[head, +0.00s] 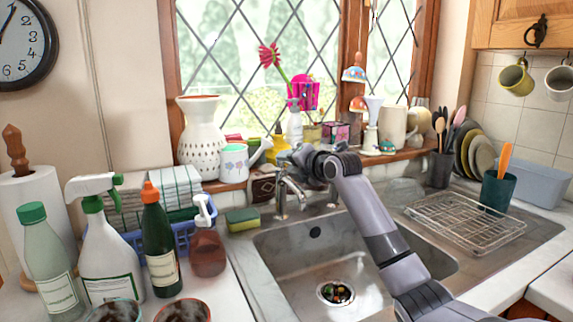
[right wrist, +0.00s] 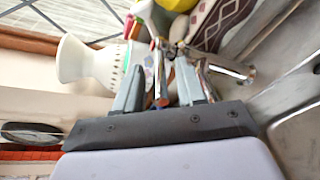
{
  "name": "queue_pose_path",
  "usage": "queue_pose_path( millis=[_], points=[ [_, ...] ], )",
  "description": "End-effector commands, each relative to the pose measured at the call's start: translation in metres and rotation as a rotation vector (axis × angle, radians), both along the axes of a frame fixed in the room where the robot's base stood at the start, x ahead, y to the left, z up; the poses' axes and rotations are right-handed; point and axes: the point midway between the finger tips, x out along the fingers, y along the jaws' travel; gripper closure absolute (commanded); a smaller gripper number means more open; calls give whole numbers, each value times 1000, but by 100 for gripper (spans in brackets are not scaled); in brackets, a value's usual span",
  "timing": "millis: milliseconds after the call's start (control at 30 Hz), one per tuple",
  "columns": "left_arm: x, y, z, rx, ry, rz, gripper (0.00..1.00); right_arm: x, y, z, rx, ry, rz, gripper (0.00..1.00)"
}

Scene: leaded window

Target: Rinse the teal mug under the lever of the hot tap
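A mug with a teal rim (head: 118,312) stands on the counter at the bottom left of the head view, cut off by the frame edge. Its inside looks dark. The chrome tap (head: 283,192) stands behind the sink. My right gripper (head: 300,155) is at the top of the tap. In the right wrist view my right gripper (right wrist: 160,92) has its fingers apart, with a thin tap lever (right wrist: 159,75) with a reddish mark between them. I see a gap beside the lever. The tap body (right wrist: 195,50) is just beyond. My left gripper is not in view.
The sink basin (head: 300,257) has a drain (head: 335,292) with scraps in it. A red-rimmed mug (head: 183,311), a spray bottle (head: 107,250) and other bottles crowd the left counter. A sponge (head: 242,219) lies by the sink. A wire rack (head: 465,222) stands right.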

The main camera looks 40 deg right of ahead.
Motion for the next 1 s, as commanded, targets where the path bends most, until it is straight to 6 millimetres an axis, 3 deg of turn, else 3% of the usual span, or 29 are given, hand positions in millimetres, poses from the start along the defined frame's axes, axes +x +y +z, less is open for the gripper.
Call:
queue_pose_path(
  millis=[167,233,300,1000],
  points=[
    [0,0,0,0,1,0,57,0,0,0,1,0,0,61],
    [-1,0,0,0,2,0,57,0,0,0,1,0,0,84],
    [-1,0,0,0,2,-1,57,0,0,0,0,0,0,100],
    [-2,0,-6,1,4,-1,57,0,-1,-2,-2,2,151,100]
  ],
)
